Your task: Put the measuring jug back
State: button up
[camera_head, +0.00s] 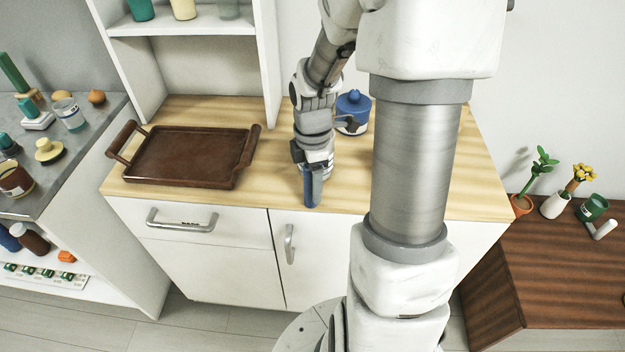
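My gripper (311,190) hangs over the front part of the wooden counter, pointing down, with a dark blue piece at its tip. It is seen edge-on, so I cannot tell whether its fingers are open or hold something. I cannot pick out the measuring jug for certain. A clear vessel with blue markings (70,114) stands on the grey worktop at the far left and may be it; no handle shows. A blue lidded pot (353,108) stands on the wooden counter behind my gripper, partly hidden by my arm.
A brown tray (185,157) lies on the wooden counter (270,185), left of my gripper. A white shelf unit (185,27) rises behind it. The grey worktop (75,185) is crowded.

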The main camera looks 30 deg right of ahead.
jog(key=shift+f+b, duration=0.2)
jog(key=shift+b, duration=0.25)
notch_tip(320, 180, up, 18)
jog(key=p, duration=0.4)
jog(key=s+a+r+m+t, duration=0.2)
jog(key=a+m, duration=0.2)
jog(key=a, duration=0.9)
jog(key=s+d+r+m+t, duration=0.2)
jog(key=s+r+m+t, duration=0.1)
jog(key=s+m, duration=0.7)
jog(key=shift+s+r+m+t, duration=0.2)
jog(key=shift+r+m+t, duration=0.1)
jog(key=shift+r+m, duration=0.3)
